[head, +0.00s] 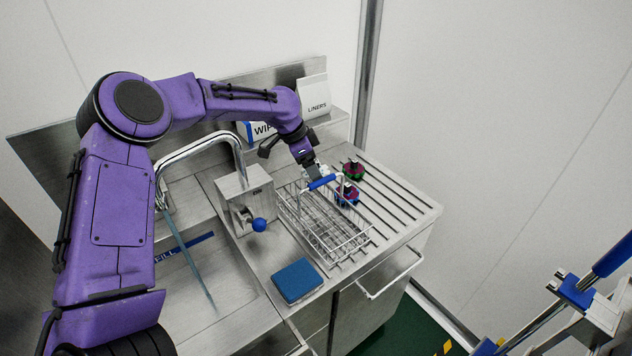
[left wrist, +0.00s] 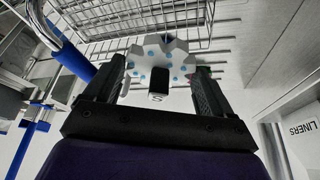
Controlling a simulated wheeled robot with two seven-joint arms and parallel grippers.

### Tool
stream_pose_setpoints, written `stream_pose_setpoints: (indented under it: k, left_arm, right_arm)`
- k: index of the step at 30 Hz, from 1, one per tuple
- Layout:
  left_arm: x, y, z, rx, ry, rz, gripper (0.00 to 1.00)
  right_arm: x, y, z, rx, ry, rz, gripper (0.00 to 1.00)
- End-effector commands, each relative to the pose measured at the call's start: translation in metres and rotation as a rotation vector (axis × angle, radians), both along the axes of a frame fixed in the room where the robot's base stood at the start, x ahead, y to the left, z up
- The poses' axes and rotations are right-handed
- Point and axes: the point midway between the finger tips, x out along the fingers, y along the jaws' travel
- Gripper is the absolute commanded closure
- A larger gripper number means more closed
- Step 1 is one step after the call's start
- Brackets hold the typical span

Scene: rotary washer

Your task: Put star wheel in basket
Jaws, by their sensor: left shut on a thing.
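The star wheel (left wrist: 160,62) is pale grey with blue dots and a lobed edge, and shows between my left gripper's fingers in the left wrist view. My left gripper (left wrist: 158,85) is shut on it. In the head view my left gripper (head: 316,172) is at the far end of the wire basket (head: 345,252), close to its blue handle grip (head: 322,183). The wheel is small and mostly hidden there. The basket also shows in the left wrist view (left wrist: 140,20), beyond the wheel. I cannot tell whether the wheel touches the basket. My right gripper is out of view.
Two dark, colourful wheel-like parts (head: 353,169) (head: 347,194) stand on the ribbed drainboard (head: 405,208) right of the basket. A metal box with a blue knob (head: 259,225) is left of it. A blue pad (head: 298,281) lies in front. A faucet (head: 205,143) arches over the sink.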

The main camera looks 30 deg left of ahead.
Motion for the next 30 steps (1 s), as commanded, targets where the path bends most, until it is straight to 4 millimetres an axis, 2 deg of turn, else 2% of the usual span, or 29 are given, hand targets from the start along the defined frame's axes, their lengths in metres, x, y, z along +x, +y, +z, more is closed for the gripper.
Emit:
stream_pose_setpoints:
  k: [3,7,23,24,25,26,30]
  left_arm:
    - [-0.001,-0.001,-0.021,-0.002,0.006,0.000,0.47]
    - [0.000,-0.002,-0.038,0.000,0.003,-0.002,0.47]
    - [0.001,-0.002,-0.048,0.000,0.001,-0.004,0.47]
    - [0.001,-0.002,-0.049,0.000,0.001,-0.004,0.13]
    - [0.001,-0.002,-0.048,0.000,0.001,-0.004,0.03]
    - [0.001,-0.002,-0.048,0.000,0.001,-0.004,0.00]
    - [0.001,-0.002,-0.048,0.000,0.001,-0.004,0.00]
  right_arm:
    - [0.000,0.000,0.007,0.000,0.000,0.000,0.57]
    - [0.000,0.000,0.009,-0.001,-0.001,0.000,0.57]
    - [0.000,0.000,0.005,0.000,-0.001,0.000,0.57]
    - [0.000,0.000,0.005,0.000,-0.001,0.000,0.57]
    - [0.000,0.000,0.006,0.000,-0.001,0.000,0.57]
    - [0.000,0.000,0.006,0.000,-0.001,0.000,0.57]
    - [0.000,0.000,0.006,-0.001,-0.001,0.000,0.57]
